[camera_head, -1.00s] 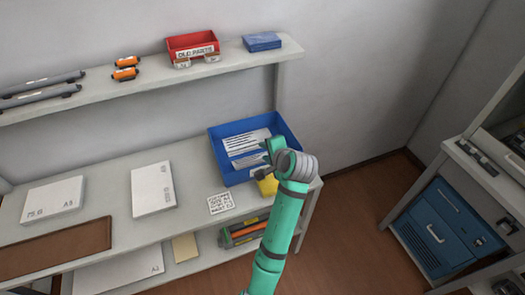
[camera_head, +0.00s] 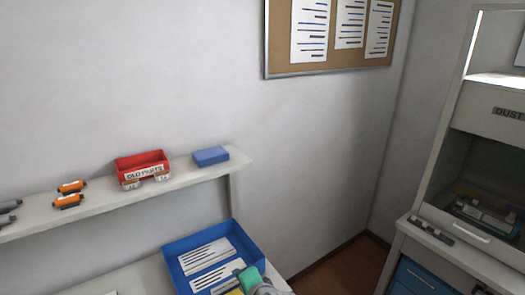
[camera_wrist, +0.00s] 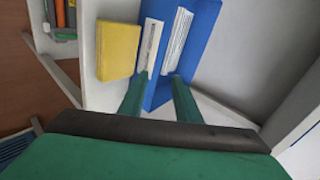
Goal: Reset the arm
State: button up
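My gripper (camera_wrist: 160,78) shows in the wrist view with its two green fingers apart and nothing between them. It is above the blue tray (camera_wrist: 205,30), which holds white printed sheets. In the head view, only a green and grey end part of my arm shows at the bottom edge, in front of the blue tray (camera_head: 180,273). The rest of my arm is out of that view.
The shelf (camera_head: 105,210) above carries a red parts bin (camera_head: 142,160), a blue box (camera_head: 210,156) and orange cartridges (camera_head: 70,194). A cabinet (camera_head: 480,190) stands at right. Floor shows between.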

jog(key=s+d+f+n+t+h, duration=0.2)
jog(key=s+d+f, duration=0.3)
jog(key=s+f, duration=0.3)
jog(key=s+d+f+n+t+h, duration=0.15)
jog(key=s+d+f, duration=0.25)
jog(key=s+f, duration=0.45)
jog(key=s+a+r+n+t+h, duration=0.1)
jog(key=s+r+n, duration=0.2)
jog(key=s, duration=0.9)
jog(key=s+a+r+n+t, duration=0.1)
jog(key=s+r+n, duration=0.3)
jog(key=s, duration=0.9)
jog(key=shift+s+r+t+h, duration=0.25)
jog(key=shift+r+t+h, duration=0.1)
jog(key=shift+r, duration=0.95)
jog(key=shift+a, duration=0.1)
